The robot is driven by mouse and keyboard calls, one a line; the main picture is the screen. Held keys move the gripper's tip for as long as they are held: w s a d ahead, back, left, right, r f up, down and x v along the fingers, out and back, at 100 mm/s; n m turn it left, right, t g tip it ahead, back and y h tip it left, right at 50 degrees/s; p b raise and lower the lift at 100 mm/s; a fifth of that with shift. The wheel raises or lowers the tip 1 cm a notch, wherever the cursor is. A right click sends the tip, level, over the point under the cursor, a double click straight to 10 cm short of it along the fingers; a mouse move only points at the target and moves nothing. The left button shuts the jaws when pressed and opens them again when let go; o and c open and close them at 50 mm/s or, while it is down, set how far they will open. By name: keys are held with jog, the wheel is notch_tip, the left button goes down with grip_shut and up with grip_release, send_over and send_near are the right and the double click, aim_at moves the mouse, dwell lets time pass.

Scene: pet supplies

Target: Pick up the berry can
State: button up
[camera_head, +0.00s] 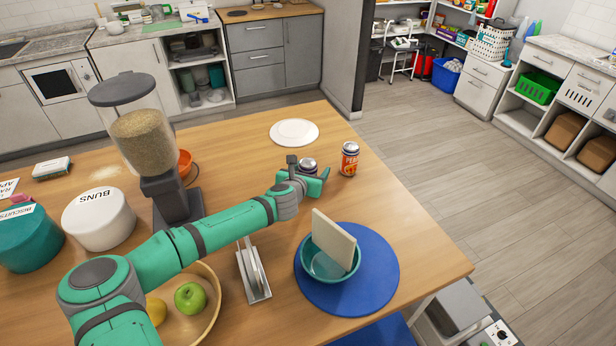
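My green arm reaches across the wooden table, and my gripper (314,180) is at a can (307,165) near the table's far right part. Only this can's silver top and a little of its dark side show; the gripper hides the rest, including any label. I cannot tell whether the fingers are closed on it or only around it. An orange-red can (349,158) stands upright just right of the gripper, apart from it. Its partly visible label seems to begin with "PEA".
A white plate (294,132) lies behind the cans. A teal bowl (352,272) holding a pale board (333,242) sits on a blue round mat (378,282) in front. A feed dispenser (143,140), metal holder (254,272) and fruit bowl (208,318) are left.

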jog(key=c, duration=1.4)
jog(key=shift+r, duration=0.15)
